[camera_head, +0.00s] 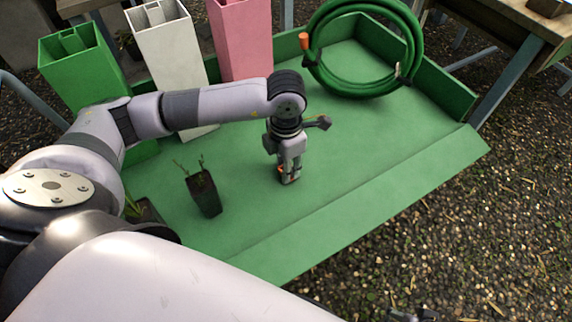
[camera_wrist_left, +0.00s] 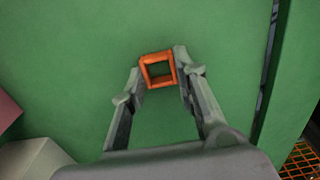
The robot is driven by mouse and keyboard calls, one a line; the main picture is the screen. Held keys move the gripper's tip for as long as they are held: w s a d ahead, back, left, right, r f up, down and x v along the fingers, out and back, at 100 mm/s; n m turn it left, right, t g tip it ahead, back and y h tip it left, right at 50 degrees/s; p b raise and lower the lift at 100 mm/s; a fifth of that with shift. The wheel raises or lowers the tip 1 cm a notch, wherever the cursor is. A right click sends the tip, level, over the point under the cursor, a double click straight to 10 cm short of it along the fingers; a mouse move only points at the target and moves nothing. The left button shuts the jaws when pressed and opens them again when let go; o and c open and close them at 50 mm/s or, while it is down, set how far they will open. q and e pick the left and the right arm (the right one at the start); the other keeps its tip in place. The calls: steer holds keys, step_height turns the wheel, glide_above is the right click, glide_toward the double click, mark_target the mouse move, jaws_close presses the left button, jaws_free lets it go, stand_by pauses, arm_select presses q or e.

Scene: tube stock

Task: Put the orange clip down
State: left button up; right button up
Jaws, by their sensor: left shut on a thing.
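The orange clip (camera_wrist_left: 158,84) is a small square frame with an open middle. In the left wrist view it sits between the fingertips of my left gripper (camera_wrist_left: 160,76), which is shut on it. In the head view my left gripper (camera_head: 289,178) points down over the green tray bench, and only a sliver of the orange clip (camera_head: 280,169) shows by the fingers. It is low over the green surface; whether it touches cannot be told. A dark part at the bottom right edge of the head view may be my right gripper; its jaws cannot be made out.
A dark pot with a seedling (camera_head: 206,194) stands left of my left gripper. Green (camera_head: 85,83), white (camera_head: 165,55) and pink (camera_head: 243,40) tall containers stand behind. A coiled green hose (camera_head: 330,85) is at the back right. The tray bench (camera_head: 390,140) is clear to the right.

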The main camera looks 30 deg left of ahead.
steer(key=shift+r, duration=0.25)
arm_select(q)
steer(key=shift+o, duration=1.3)
steer(key=o, duration=0.5)
steer(key=shift+c, duration=0.2)
arm_select(e)
steer(key=shift+r, duration=0.15)
arm_select(q)
step_height(320, 180, up, 12)
steer(key=p, duration=0.2)
arm_select(e)
step_height(320, 180, down, 7)
steer(key=s, duration=0.1)
